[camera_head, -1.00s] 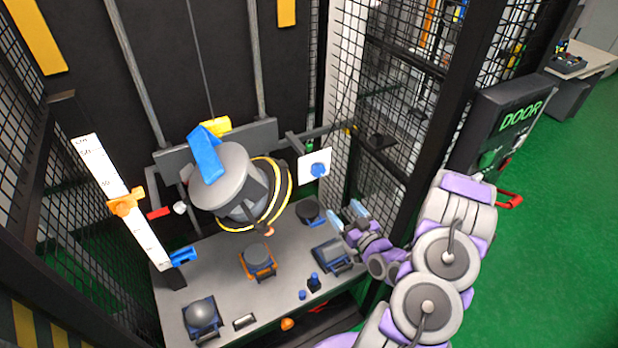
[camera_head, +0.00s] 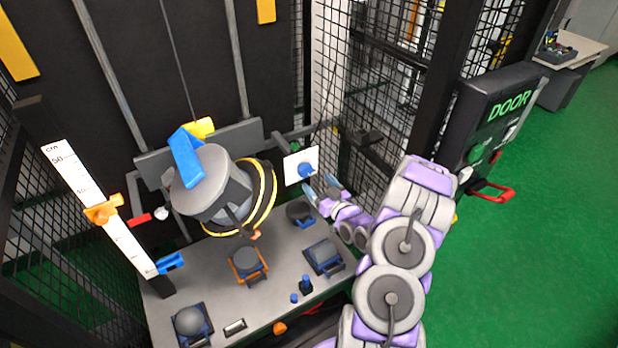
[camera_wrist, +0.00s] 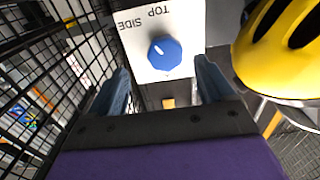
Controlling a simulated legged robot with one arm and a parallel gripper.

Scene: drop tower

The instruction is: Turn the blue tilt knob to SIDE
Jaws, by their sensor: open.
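The blue tilt knob (camera_head: 306,170) sits on a white plate (camera_head: 294,158) at the right of the drop tower. In the wrist view the knob (camera_wrist: 164,53) is a faceted blue dial with a white pointer mark. The plate (camera_wrist: 142,70) carries the words TOP and SIDE, seen upside down; the mark points up and left in the picture, between the two words as far as I can tell. My gripper (camera_head: 322,192) is open just below and right of the knob. In the wrist view its blue fingers (camera_wrist: 160,85) stand apart on either side, with the knob ahead, untouched.
A grey drum with a yellow ring (camera_head: 215,190) hangs left of the plate; its yellow part (camera_wrist: 285,45) is close to the right finger. Wire mesh (camera_head: 385,110) stands right of the gripper. Several blocks rest on the grey base (camera_head: 215,285). A DOOR panel (camera_head: 495,125) is farther right.

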